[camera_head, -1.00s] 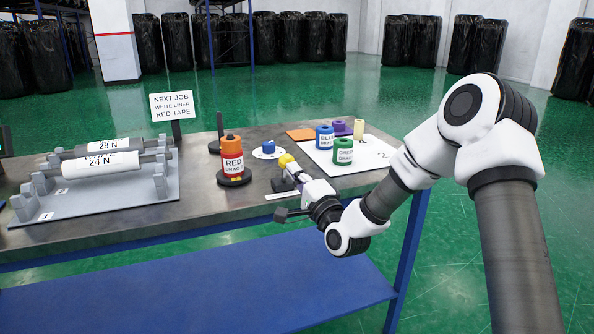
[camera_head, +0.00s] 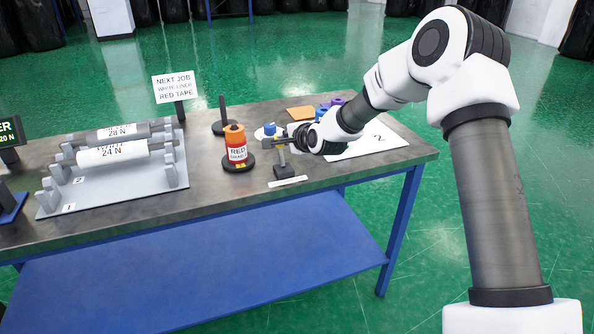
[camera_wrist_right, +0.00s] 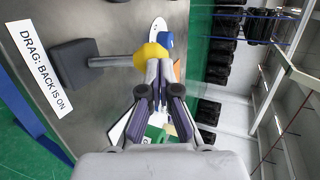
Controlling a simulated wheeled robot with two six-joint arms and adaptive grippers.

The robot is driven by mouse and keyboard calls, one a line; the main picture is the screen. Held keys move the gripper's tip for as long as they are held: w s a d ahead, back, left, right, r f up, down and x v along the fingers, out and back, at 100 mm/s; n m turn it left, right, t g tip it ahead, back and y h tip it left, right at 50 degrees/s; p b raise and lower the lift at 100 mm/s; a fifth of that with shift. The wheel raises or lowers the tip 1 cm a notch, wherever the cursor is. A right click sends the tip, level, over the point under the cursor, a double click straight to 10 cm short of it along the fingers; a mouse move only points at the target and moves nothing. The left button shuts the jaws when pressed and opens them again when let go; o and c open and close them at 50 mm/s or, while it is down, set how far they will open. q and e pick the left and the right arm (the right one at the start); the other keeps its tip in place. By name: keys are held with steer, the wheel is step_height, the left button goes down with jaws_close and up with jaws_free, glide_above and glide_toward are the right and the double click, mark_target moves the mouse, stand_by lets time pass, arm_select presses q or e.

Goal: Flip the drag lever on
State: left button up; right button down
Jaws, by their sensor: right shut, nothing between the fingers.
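The drag lever shows in the head view as a dark base (camera_head: 285,183) with a grey post standing up from it. In the right wrist view its dark base (camera_wrist_right: 75,65) carries a grey rod with a yellow knob (camera_wrist_right: 152,54) at the end. A label (camera_wrist_right: 41,68) beside it reads "DRAG: BACK IS ON". My right gripper (camera_head: 272,141) is at the top of the post, coming in from the right. In the wrist view its shut fingers (camera_wrist_right: 159,72) overlap the knob's edge; I cannot tell whether they touch it. The knob is not clear in the head view. My left gripper is not in view.
A red labelled roll (camera_head: 235,150) stands on a dark holder just left of the lever. A blue piece (camera_head: 269,129) lies behind the gripper. A white board (camera_head: 375,141) is at the right. Rollers on a grey stand (camera_head: 125,188) are at the left, near a sign (camera_head: 177,88).

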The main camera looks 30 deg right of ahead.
steer(key=shift+w+d+f+b, duration=0.1)
steer(key=shift+w+b, duration=0.15)
steer(key=shift+w, duration=0.1)
steer(key=shift+w+d+f+b, duration=0.1)
steer(key=shift+w+b, duration=0.1)
steer(key=shift+w, duration=0.15)
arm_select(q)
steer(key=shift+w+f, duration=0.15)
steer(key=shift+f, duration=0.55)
arm_select(e)
steer(key=shift+r, duration=0.1)
steer(key=shift+w, duration=0.1)
